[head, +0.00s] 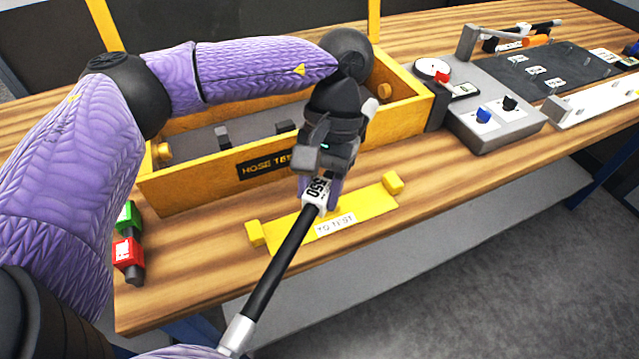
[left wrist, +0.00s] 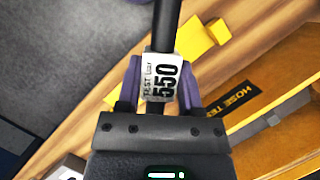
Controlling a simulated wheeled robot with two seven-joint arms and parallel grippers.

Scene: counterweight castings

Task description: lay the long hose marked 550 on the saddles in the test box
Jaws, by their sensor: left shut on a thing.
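The long black hose (head: 278,262) has a white label marked 550 (head: 317,190) and a metal end (head: 237,334) low in the head view. My left gripper (head: 320,200) is shut on the hose at its label, in front of the test box. In the left wrist view, the purple fingers (left wrist: 160,88) sit on both sides of the label (left wrist: 161,78). The yellow test box (head: 190,186) is open, with dark saddles (head: 285,127) on its floor. My arm and gripper hide part of the box and the hose's far end. My right gripper is not in view.
A yellow "TO TEST" holder (head: 365,212) lies on the wooden bench below the gripper. A grey control unit (head: 495,125) with a gauge stands right of the box. The front bench edge is near.

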